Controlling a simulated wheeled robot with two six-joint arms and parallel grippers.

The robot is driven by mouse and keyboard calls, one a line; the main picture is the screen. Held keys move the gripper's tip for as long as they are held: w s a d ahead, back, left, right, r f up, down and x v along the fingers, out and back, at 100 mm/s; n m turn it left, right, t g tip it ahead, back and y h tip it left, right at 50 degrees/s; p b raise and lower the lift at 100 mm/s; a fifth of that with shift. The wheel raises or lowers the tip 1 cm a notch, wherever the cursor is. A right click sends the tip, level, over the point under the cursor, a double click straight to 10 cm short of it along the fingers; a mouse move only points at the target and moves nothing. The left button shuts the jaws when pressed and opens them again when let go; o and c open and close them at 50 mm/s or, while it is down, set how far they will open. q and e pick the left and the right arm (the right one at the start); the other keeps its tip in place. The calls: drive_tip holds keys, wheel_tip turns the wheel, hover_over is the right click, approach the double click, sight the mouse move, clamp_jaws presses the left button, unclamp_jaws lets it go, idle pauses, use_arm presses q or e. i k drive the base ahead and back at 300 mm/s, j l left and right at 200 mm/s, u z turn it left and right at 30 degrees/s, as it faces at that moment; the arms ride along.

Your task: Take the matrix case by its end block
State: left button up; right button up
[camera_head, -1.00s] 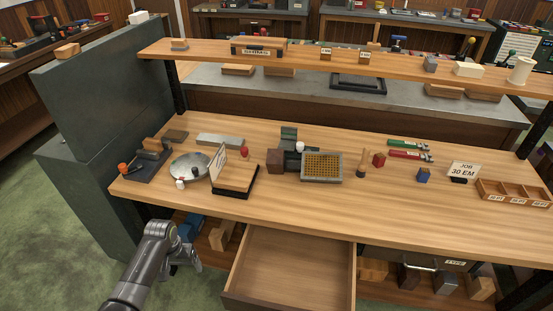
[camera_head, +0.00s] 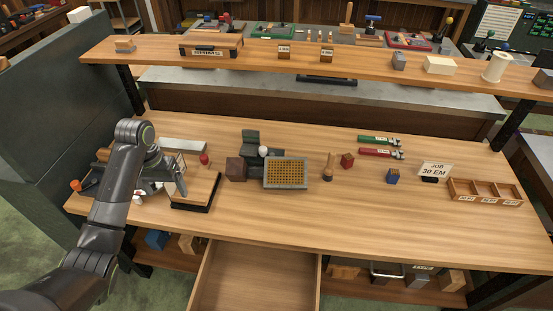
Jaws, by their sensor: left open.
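The matrix case (camera_head: 286,173) is a grey-framed block with a grid of gold cells, lying on the bench right of the middle. A dark brown block (camera_head: 236,169) sits left of it, by a dark green stepped fixture (camera_head: 250,142) with a white ball (camera_head: 263,151). I cannot tell whether the brown block is joined to the case. My left gripper (camera_head: 168,185) is open and empty, above the left part of the bench, well left of the block and case. My arm partly hides the bench there. My right gripper is out of view.
A black-edged wooden stand (camera_head: 197,192) and a grey bar (camera_head: 183,145) lie between or near my gripper and the case. An open drawer (camera_head: 258,275) juts out below. The front bench strip is clear.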

sight(278, 172)
drive_tip(key=i+l, duration=0.65)
drive_tip(key=i, duration=0.2)
